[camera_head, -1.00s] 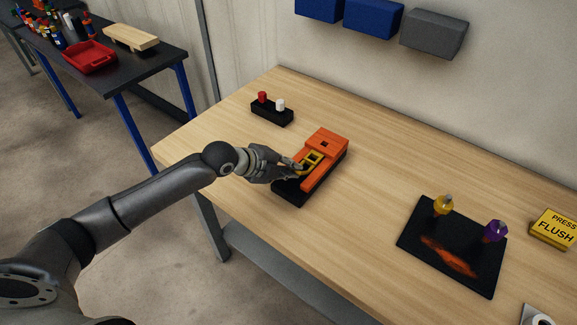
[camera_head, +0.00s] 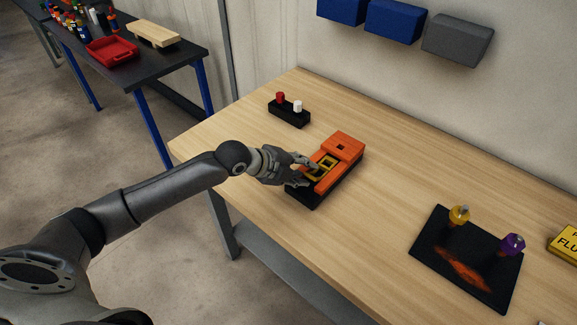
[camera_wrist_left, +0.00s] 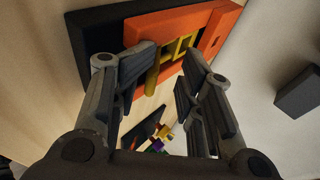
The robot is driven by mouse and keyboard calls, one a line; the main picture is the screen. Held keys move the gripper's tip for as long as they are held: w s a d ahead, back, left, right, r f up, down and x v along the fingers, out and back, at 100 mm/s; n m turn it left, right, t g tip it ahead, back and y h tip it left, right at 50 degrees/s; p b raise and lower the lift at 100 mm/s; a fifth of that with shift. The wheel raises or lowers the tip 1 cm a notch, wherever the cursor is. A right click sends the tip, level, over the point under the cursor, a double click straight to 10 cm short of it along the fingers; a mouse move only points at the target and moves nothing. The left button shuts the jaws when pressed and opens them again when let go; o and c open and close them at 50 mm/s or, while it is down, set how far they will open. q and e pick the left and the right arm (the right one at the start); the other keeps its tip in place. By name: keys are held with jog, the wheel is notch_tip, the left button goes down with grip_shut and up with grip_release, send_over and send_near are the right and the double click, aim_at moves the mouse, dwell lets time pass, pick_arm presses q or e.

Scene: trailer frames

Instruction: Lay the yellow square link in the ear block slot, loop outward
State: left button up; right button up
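The yellow square link (camera_head: 323,166) lies on the orange ear block (camera_head: 346,147), in its recessed slot area. Its square opening shows in the head view. In the wrist view the link (camera_wrist_left: 178,48) lies beyond my fingertips, against the orange block (camera_wrist_left: 205,20); I cannot tell if it is fully seated. My left gripper (camera_head: 305,170) is at the near-left side of the block, its fingers spread and apart around the near end of the link. The fingers also stand apart in the wrist view (camera_wrist_left: 172,62). My right gripper is not in view.
The block sits on a black base (camera_head: 303,195) on the wooden table (camera_head: 390,160). A black holder (camera_head: 288,115) with red and white pegs stands behind. A dark mat (camera_head: 450,276) with yellow and purple pieces lies right. Free table lies between block and mat.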

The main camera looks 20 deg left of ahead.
pick_arm(q)
jog(key=v, duration=1.1)
jog(key=shift+r, duration=0.15)
